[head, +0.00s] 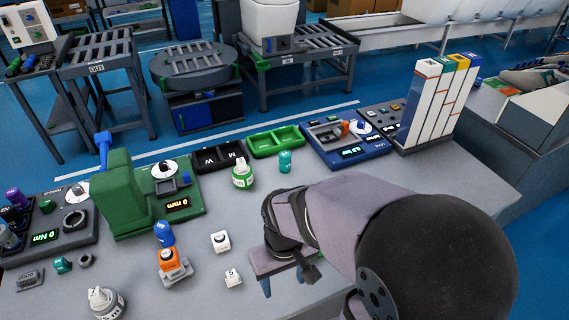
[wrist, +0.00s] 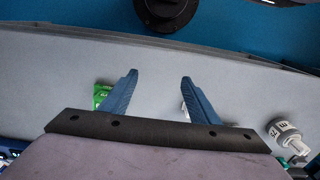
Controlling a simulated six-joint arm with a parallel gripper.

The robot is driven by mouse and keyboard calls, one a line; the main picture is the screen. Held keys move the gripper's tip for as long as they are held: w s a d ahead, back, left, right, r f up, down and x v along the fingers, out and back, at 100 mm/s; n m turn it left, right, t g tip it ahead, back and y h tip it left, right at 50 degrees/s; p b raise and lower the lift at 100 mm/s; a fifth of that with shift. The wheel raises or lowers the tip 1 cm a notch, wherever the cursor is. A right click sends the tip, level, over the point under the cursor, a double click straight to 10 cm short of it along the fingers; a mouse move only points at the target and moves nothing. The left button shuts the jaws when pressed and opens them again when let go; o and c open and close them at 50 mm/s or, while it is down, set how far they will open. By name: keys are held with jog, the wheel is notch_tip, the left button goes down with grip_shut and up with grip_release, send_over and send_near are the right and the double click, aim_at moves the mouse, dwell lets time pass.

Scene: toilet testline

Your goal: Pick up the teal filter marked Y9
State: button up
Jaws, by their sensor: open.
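Two small teal cylinders show in the head view. One teal cylinder (head: 285,161) stands upright in front of the green tray, beyond my gripper. Another teal cylinder (head: 62,265) is at the left front of the table, beside a dark ring. Their markings are too small to read, so I cannot tell which is Y9. My gripper (head: 285,285) is over the front middle of the table, apart from both. In the wrist view my gripper (wrist: 160,78) has its blue fingers spread, with only bare grey tabletop between the tips.
A green-and-white bottle (head: 242,174) stands left of the farther teal cylinder. White blocks (head: 220,241), an orange part (head: 170,262) and a grey-white bottle (head: 105,302) stand left of my gripper. A green machine (head: 115,195) and a blue device (head: 345,143) rise behind.

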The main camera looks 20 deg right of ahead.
jog(key=shift+r, duration=0.15)
notch_tip(320, 180, up, 4)
jog(key=n+t+h+b, duration=0.1)
jog(key=n+t+b, duration=1.6)
jog(key=n+b, duration=1.1)
send_over(287, 160)
jog(key=p, duration=0.4)
jog(key=n, duration=0.4)
jog(key=shift+w+d, duration=0.1)
jog(key=shift+w, duration=0.05)
jog(key=n, duration=0.2)
jog(key=w+n+t+y+b, duration=0.1)
jog(key=n, duration=0.1)
jog(key=shift+b, duration=0.3)
jog(key=shift+f+p, duration=0.3)
jog(key=shift+f, duration=5.35)
jog(key=shift+w+f+p, duration=0.2)
jog(key=shift+w, duration=1.05)
jog(key=shift+w+f+p, duration=0.15)
jog(key=shift+w+p, duration=0.05)
jog(key=shift+w, duration=1)
